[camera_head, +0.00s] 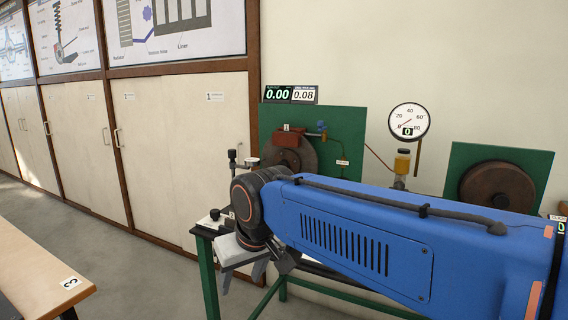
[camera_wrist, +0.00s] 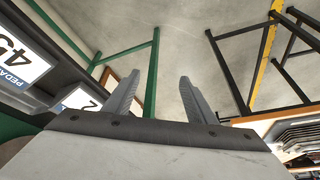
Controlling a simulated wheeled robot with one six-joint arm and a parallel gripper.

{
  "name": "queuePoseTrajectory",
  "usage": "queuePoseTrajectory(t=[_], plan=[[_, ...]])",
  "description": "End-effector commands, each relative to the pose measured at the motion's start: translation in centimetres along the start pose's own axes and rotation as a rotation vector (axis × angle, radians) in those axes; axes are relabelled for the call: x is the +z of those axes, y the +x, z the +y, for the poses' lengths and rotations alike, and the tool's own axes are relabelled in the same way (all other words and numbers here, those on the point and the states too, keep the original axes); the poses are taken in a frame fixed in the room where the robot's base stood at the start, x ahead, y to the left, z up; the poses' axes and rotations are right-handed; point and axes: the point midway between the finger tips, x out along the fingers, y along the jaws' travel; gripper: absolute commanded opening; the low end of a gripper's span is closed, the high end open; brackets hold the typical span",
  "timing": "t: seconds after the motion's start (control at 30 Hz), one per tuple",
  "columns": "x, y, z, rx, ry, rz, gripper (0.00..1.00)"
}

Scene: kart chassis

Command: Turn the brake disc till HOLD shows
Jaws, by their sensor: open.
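A dark brown brake disc (camera_head: 304,153) with a red caliper (camera_head: 288,138) over it is mounted on a green board in the head view. My arm hides its lower part. A second brown disc (camera_head: 497,193) is on another green board at the right; my arm covers its lower edge. I cannot tell which one the task means. A twin display (camera_head: 290,94) above the left board reads 0.00 and 0.08. My gripper (camera_head: 242,279) points down at the stand's left end, open and apart from both discs. In the wrist view its fingers (camera_wrist: 160,76) are spread with nothing between them.
A round gauge (camera_head: 409,118) and a yellow reservoir (camera_head: 402,162) stand between the boards. A small post with a knob (camera_head: 232,155) rises left of my wrist. A wooden bench (camera_head: 40,262) is at lower left. The floor between bench and stand is clear.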

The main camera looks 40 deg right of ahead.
Motion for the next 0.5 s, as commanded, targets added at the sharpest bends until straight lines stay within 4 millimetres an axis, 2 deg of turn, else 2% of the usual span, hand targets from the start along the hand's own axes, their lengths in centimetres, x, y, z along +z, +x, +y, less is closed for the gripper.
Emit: queuePoseTrajectory(t=[0.03,0.1,0.27,0.5], plan=[[-2.5,-1.2,0.7,0.015,0.052,0.002,0.51],[-5.7,-2.9,1.8,0.035,0.125,0.005,0.51],[-12.4,-6.3,4.7,0.079,0.291,0.014,0.51],[-21.6,-10.9,10.6,0.145,0.541,0.034,0.51]])
